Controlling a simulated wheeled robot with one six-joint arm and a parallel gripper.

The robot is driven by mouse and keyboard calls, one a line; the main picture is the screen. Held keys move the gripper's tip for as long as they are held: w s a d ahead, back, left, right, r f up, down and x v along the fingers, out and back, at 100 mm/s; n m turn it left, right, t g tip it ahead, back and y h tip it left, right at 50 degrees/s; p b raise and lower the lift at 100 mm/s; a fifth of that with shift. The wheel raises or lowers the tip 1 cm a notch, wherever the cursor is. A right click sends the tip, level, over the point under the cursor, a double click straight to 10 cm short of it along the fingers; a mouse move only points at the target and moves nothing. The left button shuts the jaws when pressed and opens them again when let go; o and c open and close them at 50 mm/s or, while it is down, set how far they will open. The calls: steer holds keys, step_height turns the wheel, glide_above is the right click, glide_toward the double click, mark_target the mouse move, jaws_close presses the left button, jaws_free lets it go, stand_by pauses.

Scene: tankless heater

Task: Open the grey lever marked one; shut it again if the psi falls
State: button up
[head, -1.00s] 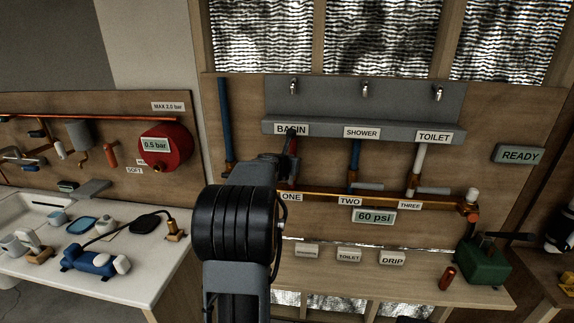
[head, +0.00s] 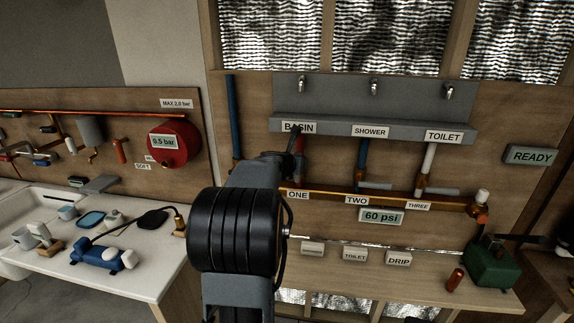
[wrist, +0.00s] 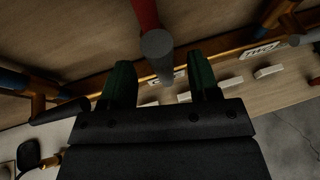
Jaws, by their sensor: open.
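In the wrist view my gripper (wrist: 161,66) is open, its two green fingers apart. The grey lever (wrist: 158,48) below the red pipe (wrist: 144,12) reaches into the space between them, with a gap on each side. In the head view this lever is hidden behind my arm; only part of the red pipe (head: 300,145) shows. The label ONE (head: 298,195) is beside my arm on the copper pipe. The gauge (head: 381,216) reads 60 psi.
Grey levers stand out at the pipes above TWO (head: 375,186) and THREE (head: 443,191). A sign (head: 530,155) reads READY. A green box (head: 490,264) and a red cylinder (head: 455,279) stand on the bench at right. A white sink counter is at left.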

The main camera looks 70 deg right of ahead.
steer(key=v, duration=1.1)
steer(key=shift+p, duration=0.3)
steer(key=shift+d, duration=0.1)
steer(key=w+a+f+n+t+y, duration=0.45)
steer(key=w+a+n, duration=0.5)
steer(key=n, duration=0.75)
steer(key=w+a+f+n+t+y, duration=0.4)
steer(key=w+a+n, duration=0.5)
steer(key=n, duration=0.7)
steer(key=s+a+f+n+g+y, duration=0.1)
steer(key=s+a+f+n+y, duration=0.1)
steer(key=a+n, duration=0.8)
steer(key=s+a+f+n+g+y, duration=0.2)
steer(key=a+n, duration=0.9)
steer(key=a, duration=0.7)
steer(key=shift+s+a+y, duration=0.3)
steer(key=shift+s+y, duration=0.25)
steer(key=shift+s, duration=0.25)
